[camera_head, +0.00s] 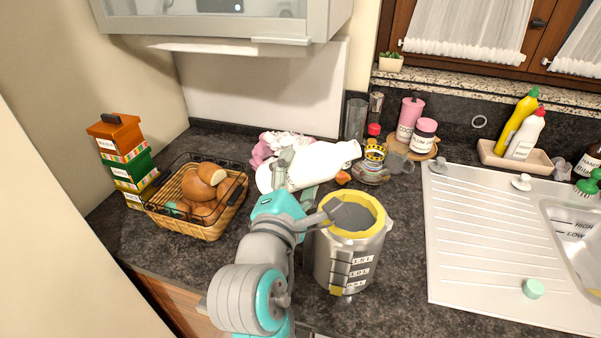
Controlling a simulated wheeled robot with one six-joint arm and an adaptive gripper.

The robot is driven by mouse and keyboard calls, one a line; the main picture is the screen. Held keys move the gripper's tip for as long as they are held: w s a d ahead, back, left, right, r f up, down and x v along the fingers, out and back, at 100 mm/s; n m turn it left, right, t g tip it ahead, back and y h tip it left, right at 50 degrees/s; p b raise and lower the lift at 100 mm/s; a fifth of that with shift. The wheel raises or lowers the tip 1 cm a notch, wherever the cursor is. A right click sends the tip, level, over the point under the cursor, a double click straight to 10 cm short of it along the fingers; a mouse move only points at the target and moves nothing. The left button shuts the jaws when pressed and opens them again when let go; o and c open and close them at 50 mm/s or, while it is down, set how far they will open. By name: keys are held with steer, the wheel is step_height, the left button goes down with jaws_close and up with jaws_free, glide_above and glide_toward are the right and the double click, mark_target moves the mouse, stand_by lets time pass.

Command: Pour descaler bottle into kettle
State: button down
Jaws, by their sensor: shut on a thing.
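My gripper (291,182) is shut on a white bottle (322,168), taken to be the descaler bottle. The bottle is tipped well over on its side, its neck pointing right and slightly up in the picture. No label on it is readable. The kettle (341,263) is a steel container with a yellow rim and an open top, upright on the dark counter, to the right of my arm. The bottle's neck shows above and behind the kettle's opening in the picture; I cannot tell its height over it. No stream of liquid is visible.
A bread basket (192,221) and stacked boxes (124,158) stand left. Pink and white cloth (264,149) lies behind the bottle. The sink drainboard (480,240) is right. Dark counter is clear at front left.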

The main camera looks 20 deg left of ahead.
stand_by(0.4)
steer(key=shift+a+f+m, duration=0.25)
steer(key=shift+m, duration=0.45)
steer(key=shift+a+f+m, duration=0.15)
steer(key=shift+f+m, duration=0.2)
steer(key=shift+m, duration=0.35)
steer(key=shift+f, duration=0.1)
steer(key=shift+a+f+m, duration=0.1)
steer(key=shift+f+m, duration=0.6)
steer(key=shift+m, duration=0.7)
stand_by(1.8)
